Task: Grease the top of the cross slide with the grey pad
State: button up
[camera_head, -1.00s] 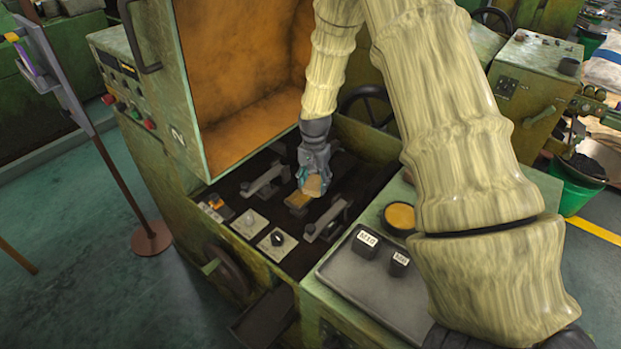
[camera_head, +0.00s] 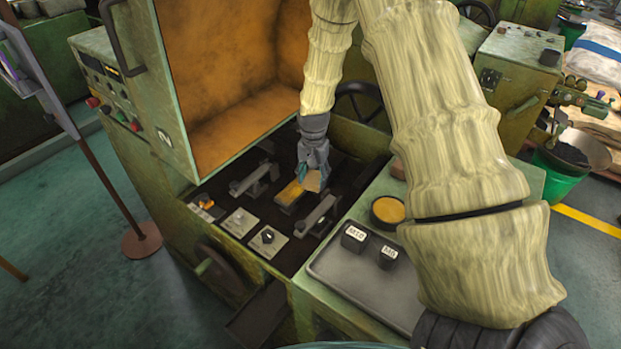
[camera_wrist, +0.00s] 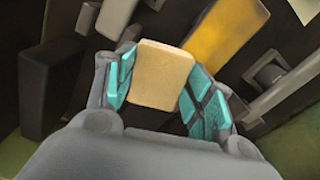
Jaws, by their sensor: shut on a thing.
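My gripper (camera_head: 313,172) is shut on a pad (camera_wrist: 160,75), which looks tan rather than grey. The pad also shows at the fingertips in the head view (camera_head: 313,182). The teal fingers hold its two sides. A long block with a yellow top (camera_head: 289,194), apparently the cross slide, lies in the dark machine bed. It shows beyond the pad to the upper right in the wrist view (camera_wrist: 228,42). The pad is just beside and above it. I cannot tell whether they touch.
Grey metal bars (camera_head: 254,180) flank the yellow block. A round tin of yellow grease (camera_head: 388,210) stands by a tray (camera_head: 345,287) with two black labelled blocks (camera_head: 355,237). A reddish-brown block (camera_head: 398,168) lies behind the tin. The raised orange-lined hood (camera_head: 235,70) bounds the left.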

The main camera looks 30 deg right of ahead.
jog(key=w+a, duration=0.2)
jog(key=w, duration=0.4)
jog(key=shift+w, duration=0.25)
dwell(0.6)
jog(key=shift+a+r, duration=0.1)
jog(key=shift+r, duration=0.1)
jog(key=shift+r+p, duration=2)
jog(key=shift+r, duration=0.9)
jog(key=shift+r+p, duration=1.1)
jog(key=shift+r, duration=0.4)
